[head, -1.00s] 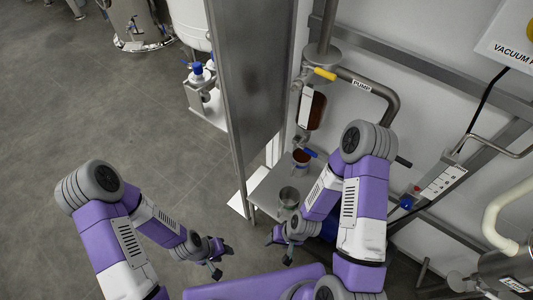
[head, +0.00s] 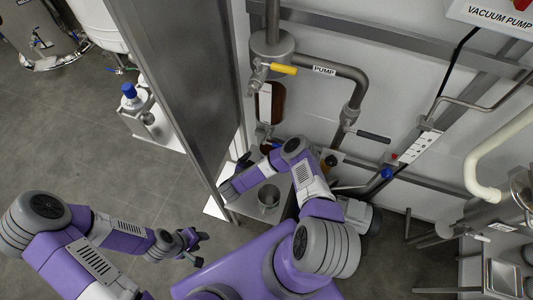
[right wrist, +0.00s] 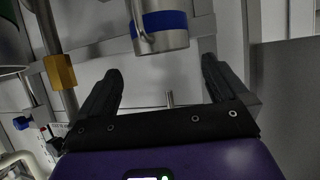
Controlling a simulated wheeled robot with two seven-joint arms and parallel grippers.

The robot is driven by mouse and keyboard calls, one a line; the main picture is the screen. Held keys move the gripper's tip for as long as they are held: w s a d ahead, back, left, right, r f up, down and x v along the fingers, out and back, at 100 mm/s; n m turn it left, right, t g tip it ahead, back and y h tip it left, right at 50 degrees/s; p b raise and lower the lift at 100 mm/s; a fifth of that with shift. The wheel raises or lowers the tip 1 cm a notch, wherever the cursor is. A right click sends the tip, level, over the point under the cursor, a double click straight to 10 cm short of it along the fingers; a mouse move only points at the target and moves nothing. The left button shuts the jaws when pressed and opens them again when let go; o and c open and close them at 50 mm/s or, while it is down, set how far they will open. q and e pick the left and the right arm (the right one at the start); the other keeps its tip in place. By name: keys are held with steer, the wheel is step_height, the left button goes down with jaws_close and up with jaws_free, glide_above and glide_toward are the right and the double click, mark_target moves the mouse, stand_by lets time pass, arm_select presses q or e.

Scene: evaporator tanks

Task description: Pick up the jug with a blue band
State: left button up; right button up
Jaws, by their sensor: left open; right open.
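The jug with a blue band (right wrist: 160,28) shows in the right wrist view. It is steel, with a handle on its left side, cut off by the top edge. It lies beyond the spread fingers of my right gripper (right wrist: 160,90), which is open with nothing between the fingers. In the head view my right gripper (head: 243,162) is partly hidden behind my own wrist, near the low stand. My left gripper (head: 192,245) is open and empty over the floor.
A steel panel (head: 185,80) rises left of the stand (head: 282,190). Above the stand is the pump pipework with a yellow valve handle (head: 284,69). A wall pipe with a blue valve (head: 387,174) is to the right.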

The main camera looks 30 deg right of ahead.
steer(key=b+x, duration=0.3)
steer(key=x, duration=0.4)
steer(key=shift+w, duration=0.1)
steer(key=c, duration=1.6)
steer(key=shift+w+r, duration=0.1)
steer(key=shift+r, duration=0.05)
steer(key=shift+c, duration=0.7)
steer(key=shift+r, duration=0.1)
